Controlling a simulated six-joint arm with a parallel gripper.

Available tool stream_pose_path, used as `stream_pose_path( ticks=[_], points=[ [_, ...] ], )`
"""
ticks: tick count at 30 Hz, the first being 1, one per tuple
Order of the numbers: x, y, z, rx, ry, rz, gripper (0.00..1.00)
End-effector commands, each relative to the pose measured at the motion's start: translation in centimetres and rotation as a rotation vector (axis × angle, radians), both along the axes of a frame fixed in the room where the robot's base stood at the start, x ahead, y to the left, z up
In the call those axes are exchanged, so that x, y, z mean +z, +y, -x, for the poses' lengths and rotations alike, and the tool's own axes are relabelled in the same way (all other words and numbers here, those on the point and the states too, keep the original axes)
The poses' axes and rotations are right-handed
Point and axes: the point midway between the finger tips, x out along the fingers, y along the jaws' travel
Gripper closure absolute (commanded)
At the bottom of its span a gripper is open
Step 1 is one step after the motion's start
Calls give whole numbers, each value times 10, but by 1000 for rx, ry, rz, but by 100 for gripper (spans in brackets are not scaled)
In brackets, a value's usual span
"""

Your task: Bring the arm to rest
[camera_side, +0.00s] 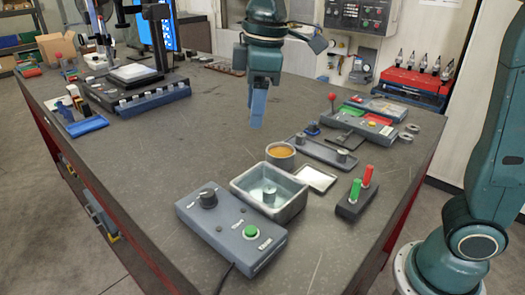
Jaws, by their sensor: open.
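My gripper (257,118) hangs in the air over the middle of the dark table (190,128), pointing down, with its blue fingers seen nearly edge-on. It is open, and nothing shows between or below the fingers. It is apart from everything on the table. Below and in front of it stand a round cup with orange-brown contents (280,151) and a grey metal bin (291,207). A small metal cylinder (269,195) stands upright inside the bin.
A grey control box (219,226) with a green button is at the front. A long tray (313,152), a small white tray (317,179) and a holder with green and red handles (352,203) lie right. A press-like stand (137,84) is back left. Mid-left table is clear.

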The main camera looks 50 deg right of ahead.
Motion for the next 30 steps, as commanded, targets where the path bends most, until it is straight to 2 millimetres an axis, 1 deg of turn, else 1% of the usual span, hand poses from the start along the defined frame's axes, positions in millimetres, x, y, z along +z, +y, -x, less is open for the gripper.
stream_pose_path(
  ticks=[1,3,8,14,20,24,30],
  points=[
    [3,-10,10,-38,-16,-8,48],
    [5,-21,22,-92,-35,-20,48],
    [5,-44,50,-213,-81,-49,48],
    [-1,-70,87,-363,-137,-86,48],
    [-14,-91,125,-511,-195,-126,48],
    [-27,-103,150,-612,-236,-156,48],
    [-48,-114,180,-737,-286,-195,48]
  ],
)
